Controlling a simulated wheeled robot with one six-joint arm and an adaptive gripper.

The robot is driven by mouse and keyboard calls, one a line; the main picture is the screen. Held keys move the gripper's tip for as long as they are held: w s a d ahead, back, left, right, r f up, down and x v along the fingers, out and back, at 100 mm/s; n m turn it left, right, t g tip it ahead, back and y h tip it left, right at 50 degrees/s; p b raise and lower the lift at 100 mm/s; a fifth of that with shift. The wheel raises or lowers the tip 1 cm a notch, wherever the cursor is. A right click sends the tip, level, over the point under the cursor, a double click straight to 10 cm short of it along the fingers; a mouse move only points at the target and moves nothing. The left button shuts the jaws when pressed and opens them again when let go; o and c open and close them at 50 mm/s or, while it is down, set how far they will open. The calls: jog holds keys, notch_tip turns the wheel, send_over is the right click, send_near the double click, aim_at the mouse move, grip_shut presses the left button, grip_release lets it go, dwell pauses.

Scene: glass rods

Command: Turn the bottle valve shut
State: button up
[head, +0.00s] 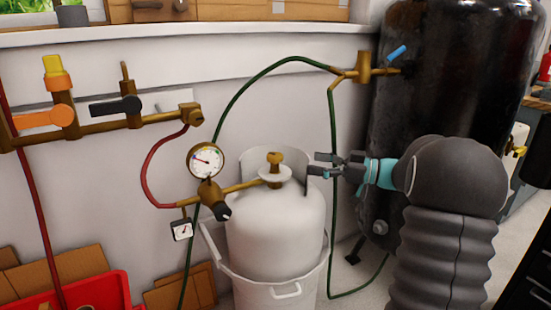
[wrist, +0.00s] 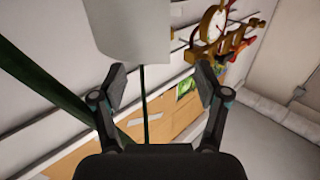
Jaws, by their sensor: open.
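The white gas bottle (head: 275,225) stands against the wall inside a white bucket-like holder. Its brass valve (head: 275,160) sits on top, with a raised collar (head: 258,160) behind it. My gripper (head: 318,164) is just right of the valve, fingers pointing left toward it, apart from it. In the wrist view my gripper (wrist: 160,82) is open with nothing between the fingertips. A pale grey shape (wrist: 125,30) hangs at the top of that view, possibly part of the bottle; the valve knob cannot be made out there.
A brass regulator with a round gauge (head: 206,161) joins the valve on the left. A green hose (head: 240,90) arches behind the bottle. A large black tank (head: 450,85) stands right, behind my arm. A red crate (head: 100,290) is at lower left.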

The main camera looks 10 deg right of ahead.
aim_at(276, 155)
jog(key=x, duration=1.2)
jog(key=shift+r, duration=0.1)
jog(key=c, duration=1.2)
